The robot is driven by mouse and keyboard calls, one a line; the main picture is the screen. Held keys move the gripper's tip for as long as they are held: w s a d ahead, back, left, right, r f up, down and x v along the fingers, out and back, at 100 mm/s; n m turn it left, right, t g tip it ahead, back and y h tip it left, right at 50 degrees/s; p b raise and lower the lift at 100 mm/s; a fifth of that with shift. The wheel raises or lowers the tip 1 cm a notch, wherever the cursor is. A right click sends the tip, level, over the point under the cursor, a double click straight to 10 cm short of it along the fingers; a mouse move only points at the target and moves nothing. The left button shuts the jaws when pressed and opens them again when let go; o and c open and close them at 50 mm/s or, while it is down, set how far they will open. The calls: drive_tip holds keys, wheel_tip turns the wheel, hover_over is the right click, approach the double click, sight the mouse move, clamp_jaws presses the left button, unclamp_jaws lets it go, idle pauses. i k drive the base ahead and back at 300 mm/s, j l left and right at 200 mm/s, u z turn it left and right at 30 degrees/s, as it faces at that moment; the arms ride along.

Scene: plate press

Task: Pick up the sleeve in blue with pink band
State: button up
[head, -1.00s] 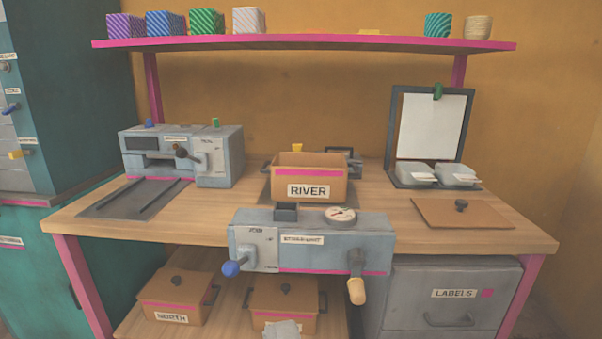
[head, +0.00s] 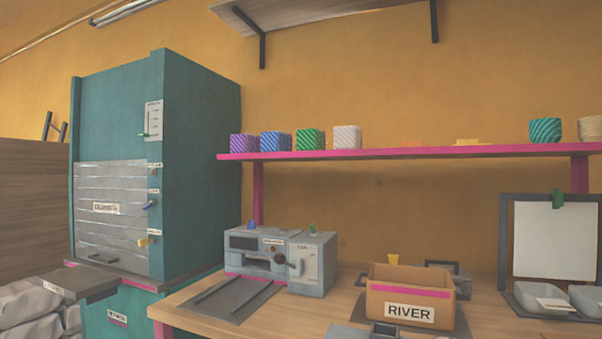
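A blue patterned block-shaped item (head: 276,145) stands on the pink-edged shelf (head: 420,151), between a purple one (head: 243,147) and a green one (head: 310,140). I cannot make out a pink band on it, so I cannot tell whether it is the sleeve. A white patterned one (head: 347,138) stands to the right of the green one. My gripper is not in view.
Below are a grey machine (head: 315,264) and an open box labelled RIVER (head: 413,284) on the wooden bench (head: 190,303). A tall teal cabinet (head: 205,160) stands at left. A teal cup (head: 545,130) sits farther right on the shelf, and an upper shelf (head: 340,10) hangs above.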

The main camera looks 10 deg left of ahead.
sight(277, 140)
drive_tip(key=i+j+z, duration=0.1)
drive_tip(key=i+j, duration=1.35)
drive_tip(key=i, duration=0.05)
